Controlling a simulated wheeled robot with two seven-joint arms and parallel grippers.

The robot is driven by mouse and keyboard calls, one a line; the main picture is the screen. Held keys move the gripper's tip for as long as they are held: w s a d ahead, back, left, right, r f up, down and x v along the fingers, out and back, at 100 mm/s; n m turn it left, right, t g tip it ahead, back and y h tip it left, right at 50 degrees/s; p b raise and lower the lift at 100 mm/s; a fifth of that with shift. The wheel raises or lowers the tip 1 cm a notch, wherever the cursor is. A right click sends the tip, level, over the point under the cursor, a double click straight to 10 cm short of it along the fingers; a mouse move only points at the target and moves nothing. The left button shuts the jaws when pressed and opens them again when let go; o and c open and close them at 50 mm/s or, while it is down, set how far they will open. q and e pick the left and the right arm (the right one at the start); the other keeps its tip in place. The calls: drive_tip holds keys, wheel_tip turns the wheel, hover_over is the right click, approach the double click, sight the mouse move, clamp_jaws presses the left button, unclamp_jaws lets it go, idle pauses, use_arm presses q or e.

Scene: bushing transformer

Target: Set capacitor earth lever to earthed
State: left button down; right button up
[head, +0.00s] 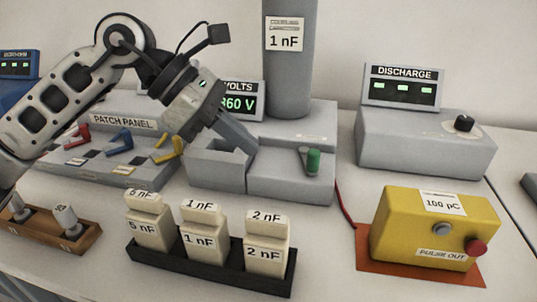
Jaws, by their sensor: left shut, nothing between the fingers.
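A lever with a green handle (313,160) stands on the front right of a grey unit (290,186) below the tall grey 1 nF capacitor column (288,75). It looks like the capacitor earth lever, and its handle is upright. No marking that tells its position is readable. My left gripper (250,148) reaches in from the left over the same unit, beside an open-topped recess. Its fingers are shut and empty. They are to the left of the green handle, apart from it. My right gripper is not in view.
A patch panel (122,124) with coloured levers is at the left. A voltage display (240,106) is partly behind my arm. A rack (190,268) of labelled blocks stands in front. A yellow 100 pC box (432,228) and a discharge unit (425,143) are at the right.

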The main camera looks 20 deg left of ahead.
use_arm(q)
drive_tip(key=shift+s+v, duration=0.25)
drive_tip(key=shift+v, duration=0.9)
drive_tip(key=shift+s+v, duration=0.25)
drive_tip(key=shift+v, duration=0.9)
